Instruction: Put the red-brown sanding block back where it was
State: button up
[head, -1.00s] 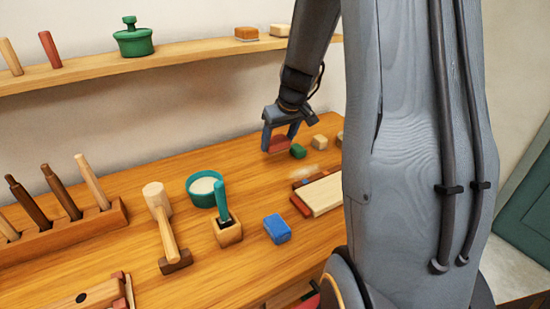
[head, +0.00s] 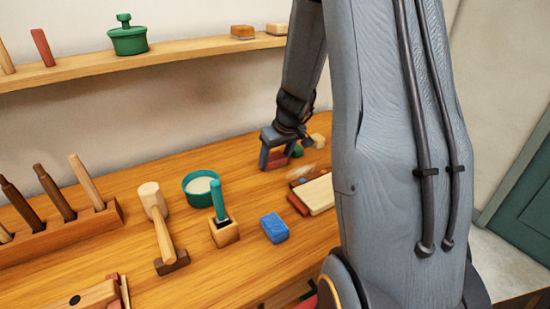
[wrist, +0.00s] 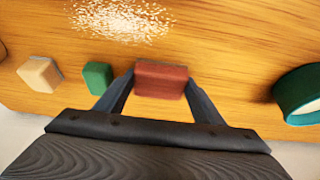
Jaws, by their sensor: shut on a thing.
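My gripper (head: 277,161) is shut on the red-brown sanding block (head: 276,158) at the back of the wooden bench. In the wrist view the block (wrist: 161,80) sits level between the two fingers of my gripper (wrist: 161,88). The block is low over the bench; I cannot tell whether its underside touches the wood. A green block (wrist: 98,78) is just left of it in the wrist view, with a small gap, and a pale wood block (wrist: 40,74) is farther left. In the head view the green block (head: 298,152) is partly hidden by my gripper.
Pale dust (wrist: 120,18) lies on the bench (head: 150,190) close by. A teal bowl (head: 201,189), a blue block (head: 274,228), a mallet (head: 158,225) and a wooden holder with a teal-handled tool (head: 222,232) stand nearer. The shelf (head: 185,51) runs along the wall above.

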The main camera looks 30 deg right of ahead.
jog(key=o, duration=1)
jog(key=shift+o, duration=0.2)
jog(key=shift+r+p, duration=0.2)
jog(key=shift+p, duration=0.2)
jog(key=v, duration=1.1)
jog(key=shift+s+r+b, duration=0.15)
jog(key=shift+r+b, duration=0.25)
jog(key=shift+s, duration=0.1)
